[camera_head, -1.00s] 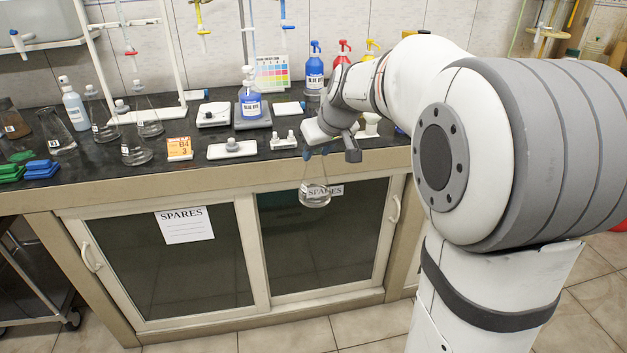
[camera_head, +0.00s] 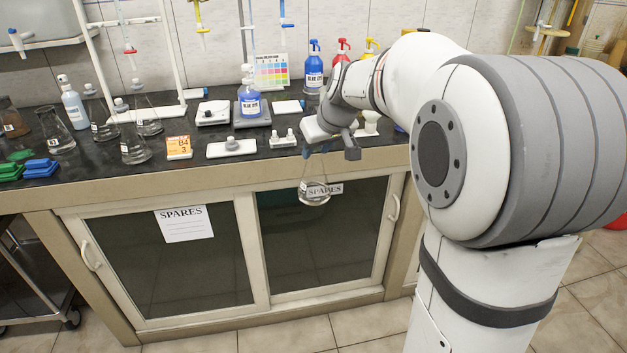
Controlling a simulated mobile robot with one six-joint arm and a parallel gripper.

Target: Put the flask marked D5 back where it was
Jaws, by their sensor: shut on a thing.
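My gripper (camera_head: 328,146) is shut on a clear conical flask (camera_head: 314,190) and holds it by its upper part. The flask hangs upright in front of the bench, below the top's front edge, with a little clear liquid at the bottom. Its mark cannot be read. Several similar clear flasks stand at the left of the bench: one at the front (camera_head: 134,148), one at the far left (camera_head: 57,132) and others behind. Their marks are too small to read.
The black bench top (camera_head: 110,171) has free room near its front edge. An orange B4 card (camera_head: 179,146), a white stirrer plate (camera_head: 231,149) and a small white fitting (camera_head: 284,138) stand near the front. A blue dye bottle (camera_head: 250,101) stands behind. White stand posts rise at the left.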

